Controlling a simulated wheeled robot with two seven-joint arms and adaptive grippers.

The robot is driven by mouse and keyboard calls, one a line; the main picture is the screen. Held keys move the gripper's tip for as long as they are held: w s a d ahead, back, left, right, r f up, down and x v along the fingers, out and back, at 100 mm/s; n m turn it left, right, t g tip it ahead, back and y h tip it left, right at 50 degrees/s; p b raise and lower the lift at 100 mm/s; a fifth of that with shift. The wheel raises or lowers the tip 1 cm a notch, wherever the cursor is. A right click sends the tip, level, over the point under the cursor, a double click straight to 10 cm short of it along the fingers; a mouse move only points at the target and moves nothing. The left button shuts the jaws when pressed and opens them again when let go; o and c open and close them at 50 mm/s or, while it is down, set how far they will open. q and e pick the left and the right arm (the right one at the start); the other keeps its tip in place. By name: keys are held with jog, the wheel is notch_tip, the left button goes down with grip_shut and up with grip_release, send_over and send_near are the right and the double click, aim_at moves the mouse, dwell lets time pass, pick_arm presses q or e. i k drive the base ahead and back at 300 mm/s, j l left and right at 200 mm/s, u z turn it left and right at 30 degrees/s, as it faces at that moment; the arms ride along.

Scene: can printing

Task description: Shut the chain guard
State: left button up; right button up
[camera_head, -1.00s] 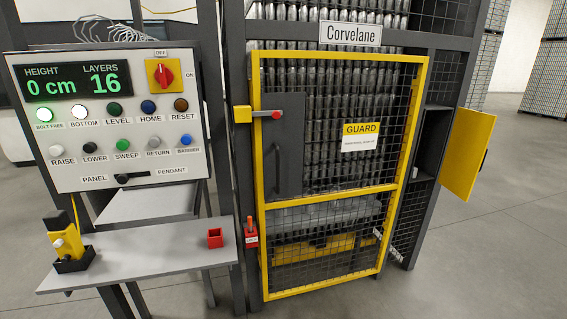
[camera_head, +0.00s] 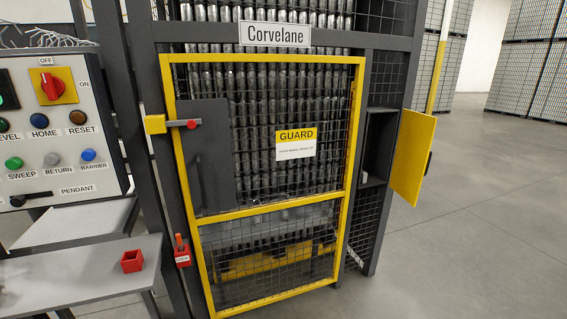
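A small yellow door (camera_head: 411,157) stands swung open on the right side of the machine, beside a dark open compartment (camera_head: 377,145). The large yellow-framed mesh door (camera_head: 349,208) with a "GUARD" sign (camera_head: 296,144) looks shut across the machine front. A latch with a red knob (camera_head: 192,124) lies across its left edge. Neither of my grippers is in view.
A control panel (camera_head: 60,165) and a grey shelf (camera_head: 85,280) with a red square holder (camera_head: 132,261) stand at the left. A red lock box (camera_head: 183,256) hangs on the post. Open grey floor (camera_head: 460,250) lies to the right, with stacked pallets (camera_head: 530,60) behind.

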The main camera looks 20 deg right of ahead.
aim_at(413, 155)
jog(key=l, duration=3.1)
jog(key=k+l, duration=0.15)
jog(key=l, duration=1.3)
jog(key=k+l, duration=0.15)
jog(key=l, duration=0.55)
